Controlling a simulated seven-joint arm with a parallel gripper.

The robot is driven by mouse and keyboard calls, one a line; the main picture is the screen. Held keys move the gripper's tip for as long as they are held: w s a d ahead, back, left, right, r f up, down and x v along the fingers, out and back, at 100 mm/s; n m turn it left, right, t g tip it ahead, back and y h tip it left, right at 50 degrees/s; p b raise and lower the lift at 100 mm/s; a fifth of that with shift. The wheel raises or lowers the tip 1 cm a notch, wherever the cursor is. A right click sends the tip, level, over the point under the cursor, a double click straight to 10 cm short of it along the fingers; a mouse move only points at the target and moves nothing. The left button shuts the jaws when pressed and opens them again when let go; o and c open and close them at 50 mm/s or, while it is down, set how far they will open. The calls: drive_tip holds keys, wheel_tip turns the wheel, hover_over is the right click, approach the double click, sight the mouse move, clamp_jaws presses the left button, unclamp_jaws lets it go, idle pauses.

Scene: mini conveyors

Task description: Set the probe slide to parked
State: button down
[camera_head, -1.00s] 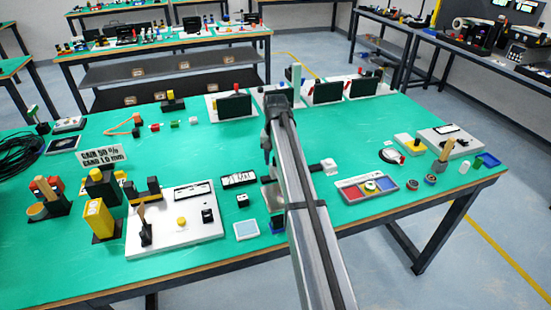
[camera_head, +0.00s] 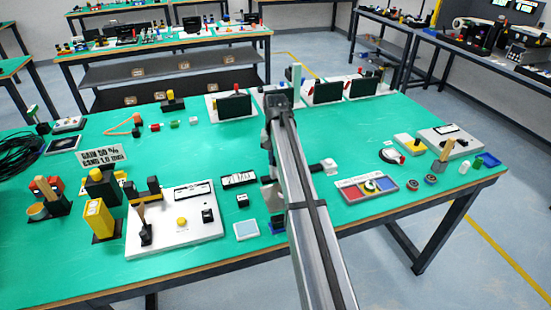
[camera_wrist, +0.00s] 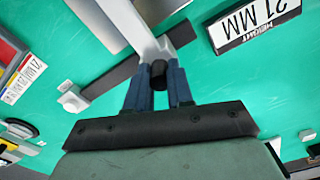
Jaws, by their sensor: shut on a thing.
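In the wrist view, the blue fingers of my gripper (camera_wrist: 159,88) are shut on a small black knob (camera_wrist: 158,70). The knob belongs to what looks like the probe slide, with a pale grey bar (camera_wrist: 130,22) and a dark rail (camera_wrist: 112,78) crossing it. A white block (camera_wrist: 73,98) sits at the rail's end; it also shows in the head view (camera_head: 329,166), just right of my arm. In the head view, my arm hides most of the slide and the fingers. I cannot read any parked mark.
A "21 MM" height sign (camera_head: 238,179) stands left of my arm, and it also shows in the wrist view (camera_wrist: 255,22). A white control panel (camera_head: 175,235) lies further left. A tray with coloured sections (camera_head: 350,198) lies to the right.

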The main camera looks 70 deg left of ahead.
drive_tip(key=w, duration=1.3)
drive_tip(key=shift+w, duration=0.2)
drive_tip(key=c, duration=1.3)
unclamp_jaws()
drive_tip(key=shift+w, duration=0.15)
drive_tip(key=o, duration=0.3)
wheel_tip(320, 180, up, 14)
drive_tip(key=shift+f, duration=0.1)
